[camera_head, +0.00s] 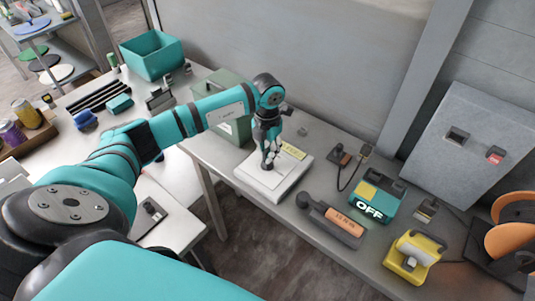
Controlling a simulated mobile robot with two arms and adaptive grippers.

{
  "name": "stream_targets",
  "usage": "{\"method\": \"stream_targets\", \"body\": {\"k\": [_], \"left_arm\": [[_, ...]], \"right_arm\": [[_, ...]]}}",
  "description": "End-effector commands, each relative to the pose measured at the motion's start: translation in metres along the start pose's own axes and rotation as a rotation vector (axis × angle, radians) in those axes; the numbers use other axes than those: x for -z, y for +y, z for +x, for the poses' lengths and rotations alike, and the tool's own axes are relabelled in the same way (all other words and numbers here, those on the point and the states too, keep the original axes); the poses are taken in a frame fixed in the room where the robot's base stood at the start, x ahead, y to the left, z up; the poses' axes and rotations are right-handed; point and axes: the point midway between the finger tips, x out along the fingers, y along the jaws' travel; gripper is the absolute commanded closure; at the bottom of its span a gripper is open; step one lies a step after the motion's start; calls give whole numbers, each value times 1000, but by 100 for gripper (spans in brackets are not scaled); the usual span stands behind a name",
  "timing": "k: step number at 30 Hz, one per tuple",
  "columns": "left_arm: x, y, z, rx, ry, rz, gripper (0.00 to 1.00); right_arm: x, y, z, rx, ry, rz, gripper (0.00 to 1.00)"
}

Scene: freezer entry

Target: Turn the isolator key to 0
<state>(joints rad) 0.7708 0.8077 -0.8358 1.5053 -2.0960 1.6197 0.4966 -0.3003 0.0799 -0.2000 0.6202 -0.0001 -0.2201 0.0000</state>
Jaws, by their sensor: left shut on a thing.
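My left arm reaches across from the left, and its gripper (268,160) points down over a white box (262,184) on the bench. The gripper is shut at the top of this box, on what looks like the isolator key. The fingers hide the key, so I cannot tell which way it is turned. A yellow label (293,151) sits at the box's far edge, its lettering too small to read. My right gripper is not in view.
A teal and yellow device reading OFF (375,203), a dark tool with an orange label (335,220) and a yellow device (414,257) stand to the right. A green box (226,92) is close behind the arm. A large grey cabinet (465,145) stands at the right.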

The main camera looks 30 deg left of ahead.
Motion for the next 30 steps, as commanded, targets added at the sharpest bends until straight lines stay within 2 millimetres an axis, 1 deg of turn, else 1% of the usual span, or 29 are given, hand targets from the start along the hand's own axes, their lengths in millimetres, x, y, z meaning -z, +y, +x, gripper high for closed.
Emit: {"method": "stream_targets", "body": {"k": [1, 7, 8, 13, 19, 24, 26, 30], "left_arm": [[2, -1, 3, 0, 7, -2, 100], [2, -1, 3, 0, 8, -2, 100], [2, -1, 3, 0, 8, -2, 84], [1, 0, 2, 0, 5, -1, 62], [1, 0, 1, 0, 3, -1, 61], [1, 0, 1, 0, 2, -1, 38], [1, 0, 1, 0, 2, -1, 32], [0, 0, 1, 0, 2, -1, 32]], "right_arm": [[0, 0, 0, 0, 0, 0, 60], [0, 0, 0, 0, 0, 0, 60], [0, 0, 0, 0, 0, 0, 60], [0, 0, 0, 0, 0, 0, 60], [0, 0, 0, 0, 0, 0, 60], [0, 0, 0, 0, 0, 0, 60], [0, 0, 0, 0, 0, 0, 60], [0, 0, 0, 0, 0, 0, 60]]}}
